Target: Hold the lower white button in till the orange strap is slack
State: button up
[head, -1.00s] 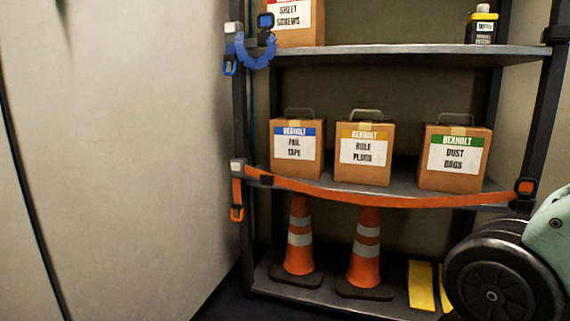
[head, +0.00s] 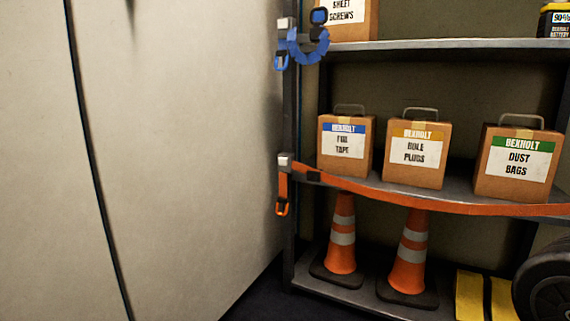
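The orange strap (head: 440,203) runs across the front of the middle shelf and sags a little between its ends. Its left end is at the lower white button (head: 285,160) on the left post. A loose orange tail with a buckle (head: 282,206) hangs below that button. The strap's right end is out of the picture. The upper white button (head: 284,23) sits higher on the same post, beside a bunched blue strap (head: 308,46). My gripper is not in view.
Boxes labelled foil tape (head: 344,147), hole plugs (head: 416,155) and dust bags (head: 517,163) stand behind the strap. Two cones (head: 342,240) stand on the bottom shelf. A dark wheel (head: 548,290) is at lower right. A pale wall (head: 190,150) fills the left.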

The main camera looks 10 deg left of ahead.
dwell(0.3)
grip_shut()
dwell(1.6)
